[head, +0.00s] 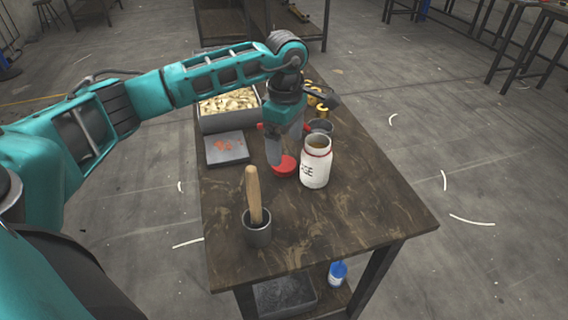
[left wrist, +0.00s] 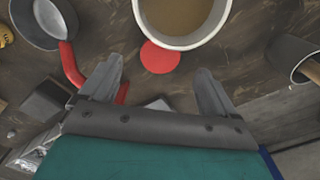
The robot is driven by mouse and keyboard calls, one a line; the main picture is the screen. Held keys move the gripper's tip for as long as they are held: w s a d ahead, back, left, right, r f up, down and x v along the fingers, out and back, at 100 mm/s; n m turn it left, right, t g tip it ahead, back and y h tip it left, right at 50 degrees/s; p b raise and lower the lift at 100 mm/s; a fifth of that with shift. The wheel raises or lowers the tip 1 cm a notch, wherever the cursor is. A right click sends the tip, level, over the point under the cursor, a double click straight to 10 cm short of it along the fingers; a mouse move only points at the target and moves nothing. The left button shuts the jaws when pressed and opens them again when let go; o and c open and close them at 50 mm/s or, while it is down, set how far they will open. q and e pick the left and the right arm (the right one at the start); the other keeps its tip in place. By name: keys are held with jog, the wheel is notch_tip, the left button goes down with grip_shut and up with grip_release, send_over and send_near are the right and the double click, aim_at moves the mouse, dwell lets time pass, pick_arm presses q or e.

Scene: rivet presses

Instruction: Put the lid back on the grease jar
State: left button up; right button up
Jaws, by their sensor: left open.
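The white grease jar (head: 316,165) stands upright on the dark table and has no lid on. Its open mouth shows brown grease in the left wrist view (left wrist: 185,15). The red lid (head: 285,165) lies flat on the table just left of the jar in the head view; it also shows in the left wrist view (left wrist: 160,57). My left gripper (head: 284,150) points down above the lid, open and empty. In the left wrist view the lid lies between the lines of its two fingertips (left wrist: 160,68), apart from both. My right gripper is not in view.
A red-handled tool (left wrist: 70,65) lies near the left finger. A flat grey tray (head: 215,152) and a filled bin (head: 221,123) are at left. A cup (head: 257,234) with a wooden handle stands in front. The table's front right is clear.

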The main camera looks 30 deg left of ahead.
aim_at(284, 163)
pick_arm(q)
notch_tip(284, 163, down, 5)
jog(key=shift+s+a+f, duration=0.1)
jog(key=shift+a, duration=0.05)
jog(key=shift+c, duration=0.4)
jog(key=c, duration=1)
